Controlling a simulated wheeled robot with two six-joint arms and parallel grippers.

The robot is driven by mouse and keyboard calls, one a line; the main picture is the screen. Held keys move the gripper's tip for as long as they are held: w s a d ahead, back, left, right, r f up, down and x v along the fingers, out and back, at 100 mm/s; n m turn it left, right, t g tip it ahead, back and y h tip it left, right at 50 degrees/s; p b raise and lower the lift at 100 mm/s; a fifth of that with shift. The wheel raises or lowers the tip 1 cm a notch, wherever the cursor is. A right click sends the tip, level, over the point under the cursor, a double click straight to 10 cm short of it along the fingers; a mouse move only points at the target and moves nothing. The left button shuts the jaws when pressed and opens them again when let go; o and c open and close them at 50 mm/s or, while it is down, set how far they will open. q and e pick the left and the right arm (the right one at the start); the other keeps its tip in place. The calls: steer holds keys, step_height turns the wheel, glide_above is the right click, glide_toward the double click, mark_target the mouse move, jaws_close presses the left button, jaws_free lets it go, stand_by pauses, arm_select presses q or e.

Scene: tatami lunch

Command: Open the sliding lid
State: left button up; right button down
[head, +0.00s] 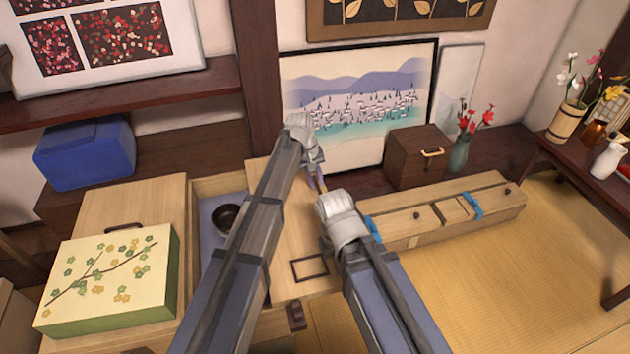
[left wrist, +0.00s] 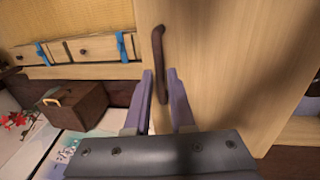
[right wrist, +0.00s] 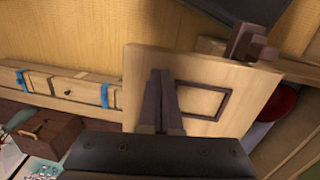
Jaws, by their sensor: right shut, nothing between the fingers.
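The sliding lid (head: 285,245) is a pale wooden panel at the right side of the wooden box (head: 190,250). A gap beside it shows the box's inside. The lid has a dark rectangular frame (head: 310,267), also in the right wrist view (right wrist: 225,95). The left wrist view shows a dark bar handle (left wrist: 158,50) on the lid. My left gripper (left wrist: 160,75) is open, its fingers either side of the handle's lower end; contact is unclear. My right gripper (right wrist: 160,75) is shut and empty in front of the lid. My arms hide part of the lid in the head view.
A dark bowl (head: 224,218) sits inside the box. A flowered box (head: 110,280) stands at left and a blue case (head: 85,153) behind. A long wooden box with blue bands (head: 440,215) lies at right, near a brown chest (head: 418,158). Tatami (head: 530,270) is clear at right.

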arm_select(q)
steer(key=o, duration=0.3)
steer(key=shift+r, duration=0.1)
arm_select(e)
steer(key=shift+r, duration=0.1)
arm_select(q)
step_height(320, 180, up, 8)
steer(key=a+p, duration=0.1)
steer(key=p, duration=0.6)
steer(key=shift+s+a+f+p, duration=0.2)
steer(key=shift+a+f+p, duration=0.05)
steer(key=shift+p, duration=0.05)
arm_select(e)
step_height(320, 180, up, 8)
steer(key=shift+f, duration=0.25)
